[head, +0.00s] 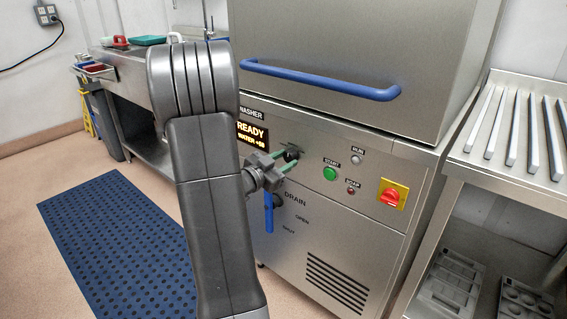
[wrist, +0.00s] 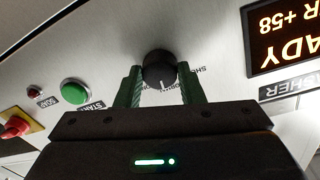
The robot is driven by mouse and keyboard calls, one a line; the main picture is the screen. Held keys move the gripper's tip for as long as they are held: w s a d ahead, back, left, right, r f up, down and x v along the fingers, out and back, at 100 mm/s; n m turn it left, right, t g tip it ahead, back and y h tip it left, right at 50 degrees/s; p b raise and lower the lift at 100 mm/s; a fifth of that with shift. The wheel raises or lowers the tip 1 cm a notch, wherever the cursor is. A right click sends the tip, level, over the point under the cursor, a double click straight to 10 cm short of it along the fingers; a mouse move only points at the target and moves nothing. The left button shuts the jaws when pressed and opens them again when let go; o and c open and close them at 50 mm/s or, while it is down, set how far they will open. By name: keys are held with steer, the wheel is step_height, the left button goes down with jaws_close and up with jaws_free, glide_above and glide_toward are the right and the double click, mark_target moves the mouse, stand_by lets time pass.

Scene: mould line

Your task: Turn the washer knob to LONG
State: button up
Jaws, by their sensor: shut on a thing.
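The washer (head: 350,160) is a steel machine with a control panel on its front. Its black knob (wrist: 159,68) sits between my two green fingers in the wrist view, with a white pointer line on its lower face. Lettering around the knob is partly hidden by my fingers and too blurred to tell which setting the pointer is at. My gripper (wrist: 160,88) is shut on the knob. In the head view my gripper (head: 288,160) reaches the panel beside the display, and the knob is mostly hidden there.
The display (head: 252,134) reads READY. A green START button (head: 330,174), a red-and-yellow switch (head: 392,195) and a blue drain lever (head: 269,212) are close by. A blue handle (head: 320,80) juts out above. A rack (head: 510,160) stands at right; a blue mat (head: 120,245) lies left.

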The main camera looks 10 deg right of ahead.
steer(key=m+b, duration=0.2)
steer(key=m, duration=0.2)
steer(key=shift+f, duration=0.2)
steer(key=m+b, duration=0.2)
steer(key=m, duration=0.2)
steer(key=shift+r+y+b, duration=0.15)
steer(key=shift+y+b, duration=0.15)
steer(key=shift+b, duration=0.1)
steer(key=shift+m, duration=0.3)
steer(key=o, duration=1)
steer(key=shift+r, duration=0.1)
steer(key=p+v, duration=0.3)
steer(key=v, duration=1.1)
steer(key=shift+w+d, duration=0.1)
